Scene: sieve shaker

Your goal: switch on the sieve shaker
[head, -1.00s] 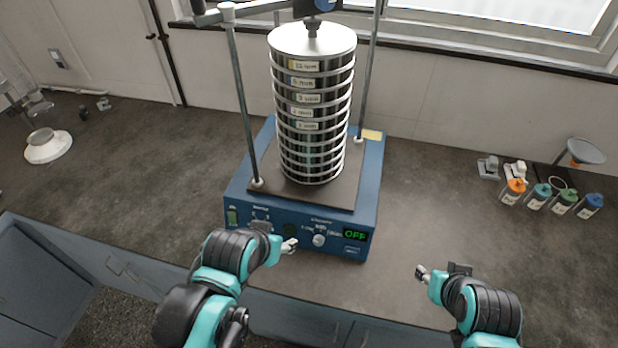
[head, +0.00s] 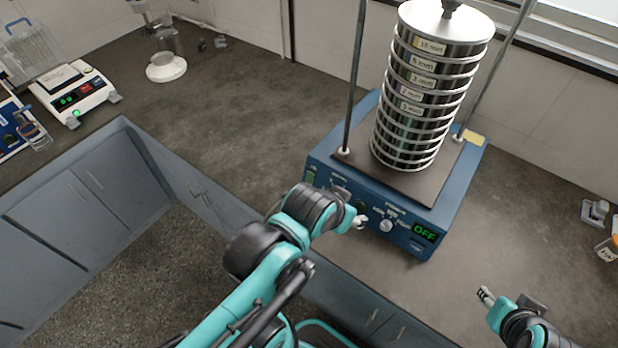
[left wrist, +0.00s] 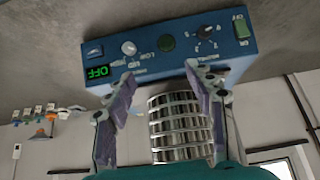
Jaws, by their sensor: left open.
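The sieve shaker (head: 464,200) is a blue box on the bench with a tall stack of steel sieves (head: 418,100) clamped on top. Its display (head: 425,233) reads OFF in green. In the left wrist view, which is upside down, the front panel carries a green rocker switch (left wrist: 241,26), a black dial (left wrist: 205,33), a round dark green button (left wrist: 167,43) and a pale knob (left wrist: 128,47). My left gripper (head: 360,221) is open and empty just before the panel; its fingers (left wrist: 160,78) spread below the button in the wrist view. My right gripper (head: 486,295) is low at the right.
A white balance-like device (head: 75,95) and a glass vessel on a white base (head: 166,68) stand on the left bench. Small metal clamps (head: 596,212) lie at the right edge. The bench between shaker and left corner is clear. Cabinets (head: 85,190) line the front.

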